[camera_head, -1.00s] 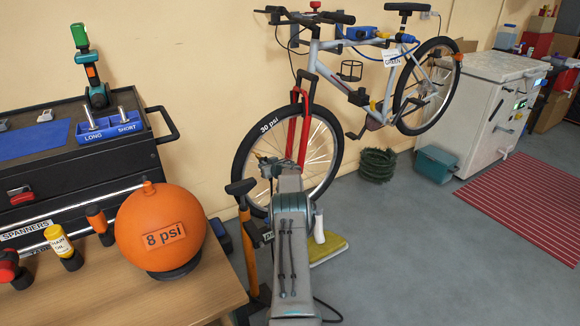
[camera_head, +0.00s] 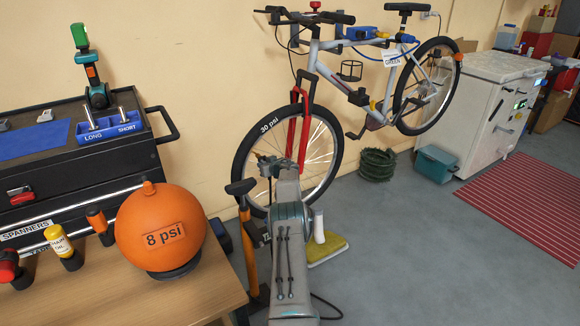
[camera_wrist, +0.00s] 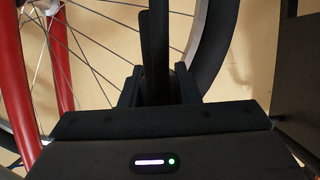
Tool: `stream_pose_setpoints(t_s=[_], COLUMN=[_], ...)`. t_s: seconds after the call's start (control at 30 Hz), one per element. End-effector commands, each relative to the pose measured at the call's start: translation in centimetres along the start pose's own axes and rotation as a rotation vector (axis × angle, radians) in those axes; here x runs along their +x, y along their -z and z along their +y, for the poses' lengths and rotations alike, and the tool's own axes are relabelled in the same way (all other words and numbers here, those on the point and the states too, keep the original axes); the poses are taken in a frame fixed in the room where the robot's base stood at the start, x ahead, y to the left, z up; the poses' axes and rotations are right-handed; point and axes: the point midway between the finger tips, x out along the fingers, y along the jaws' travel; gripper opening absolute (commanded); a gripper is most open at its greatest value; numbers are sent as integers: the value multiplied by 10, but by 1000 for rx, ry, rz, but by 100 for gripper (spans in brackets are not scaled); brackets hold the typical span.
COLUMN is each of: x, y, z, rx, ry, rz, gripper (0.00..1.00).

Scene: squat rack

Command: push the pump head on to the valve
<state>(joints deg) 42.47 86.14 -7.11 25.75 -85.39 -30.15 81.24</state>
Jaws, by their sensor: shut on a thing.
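My gripper (camera_wrist: 160,88) is shut on a dark, upright piece, the pump head (camera_wrist: 155,45), which stands up between the two fingers in front of the wheel. In the head view my gripper (camera_head: 268,166) is at the lower part of the bicycle's front wheel (camera_head: 243,160), partly hidden by my arm. The black tyre (camera_wrist: 213,50) curves close to the right of the pump head in the wrist view. The valve cannot be made out, nor whether the pump head touches it. The orange floor pump (camera_head: 250,245) stands left of my arm.
The red fork (camera_wrist: 14,85) and thin spokes lie close to my gripper. A wooden table (camera_head: 110,305) with an orange ball (camera_head: 160,232) marked 8 psi is at the left. A yellow-green pad (camera_head: 328,251) lies right of my arm.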

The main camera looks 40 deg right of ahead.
Motion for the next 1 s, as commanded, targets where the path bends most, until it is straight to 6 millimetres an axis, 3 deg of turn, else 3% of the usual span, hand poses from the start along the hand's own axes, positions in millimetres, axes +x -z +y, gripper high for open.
stream_pose_setpoints(t_s=[0.2,0.23,0.3,0.33,0.5,0.53,0.6,0.8,0.87,1.0], x=[0,0,0,0,0,0,0,0,0,0], y=[0,0,0,0,0,0,0,0,0,0], z=[0,0,0,0,0,0,0,0,0,0], rx=[0,0,0,0,0,0,0,0,0,0], ry=[0,0,0,0,0,0,0,0,0,0], rz=[0,0,0,0,0,0,-1,0,0,0], gripper=[0,32,51,54,54,57,72,72,89,91])
